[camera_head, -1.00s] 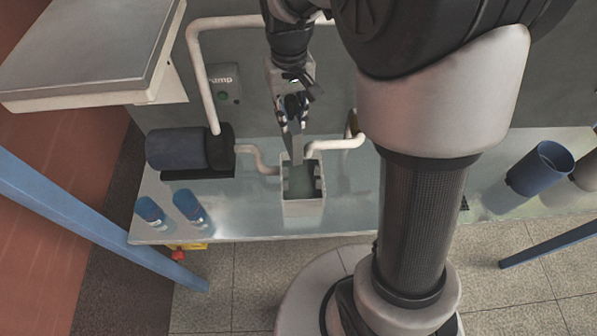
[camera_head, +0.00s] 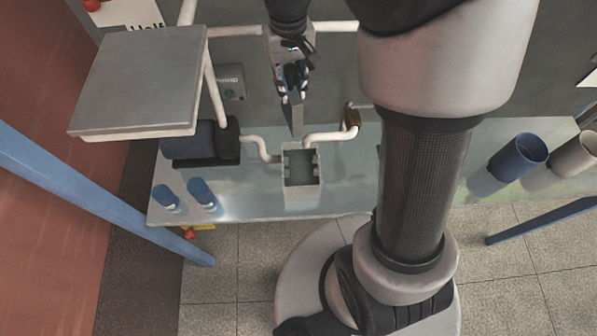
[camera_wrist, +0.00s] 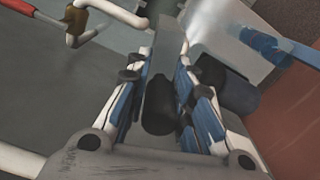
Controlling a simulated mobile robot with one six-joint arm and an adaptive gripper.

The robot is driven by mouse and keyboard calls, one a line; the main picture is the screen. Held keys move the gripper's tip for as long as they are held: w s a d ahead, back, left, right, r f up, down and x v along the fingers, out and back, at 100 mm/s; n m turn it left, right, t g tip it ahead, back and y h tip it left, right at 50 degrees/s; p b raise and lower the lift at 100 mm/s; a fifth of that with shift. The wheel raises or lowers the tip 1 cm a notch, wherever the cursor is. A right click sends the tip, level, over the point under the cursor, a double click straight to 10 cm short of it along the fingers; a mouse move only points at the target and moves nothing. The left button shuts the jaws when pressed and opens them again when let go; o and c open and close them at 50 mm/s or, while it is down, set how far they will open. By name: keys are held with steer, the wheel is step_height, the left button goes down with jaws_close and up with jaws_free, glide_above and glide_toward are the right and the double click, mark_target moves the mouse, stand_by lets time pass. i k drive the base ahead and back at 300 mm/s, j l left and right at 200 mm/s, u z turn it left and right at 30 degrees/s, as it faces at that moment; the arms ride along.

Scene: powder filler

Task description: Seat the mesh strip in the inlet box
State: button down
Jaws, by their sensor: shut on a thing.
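The mesh strip (camera_head: 297,120) is a narrow grey piece held upright in my gripper (camera_head: 293,92), hanging below the fingers. In the wrist view the strip (camera_wrist: 165,60) stands between the blue-lined fingers (camera_wrist: 160,95) of my gripper, which is shut on it. The inlet box (camera_head: 302,196) is a pale, open-topped box with a dark green inside and notches on its side walls. In the head view the strip's lower end shows just beyond the box's far rim and looks apart from it. In the wrist view I cannot clearly make out the box.
Pale pipes run to both sides of the box; the right one (camera_head: 330,134) ends at a brass fitting (camera_head: 352,117). A dark motor (camera_head: 190,142) and two blue cups (camera_head: 203,194) are at left, below a raised metal platform (camera_head: 140,80). A blue bin (camera_head: 517,157) stands at right.

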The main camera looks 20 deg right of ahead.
mark_target(301, 178)
steer(key=k, duration=0.35)
steer(key=i+l+u, duration=0.25)
steer(key=l+u, duration=0.2)
steer(key=i+l+u, duration=0.1)
steer(key=l+u, duration=0.15)
steer(key=l, duration=0.15)
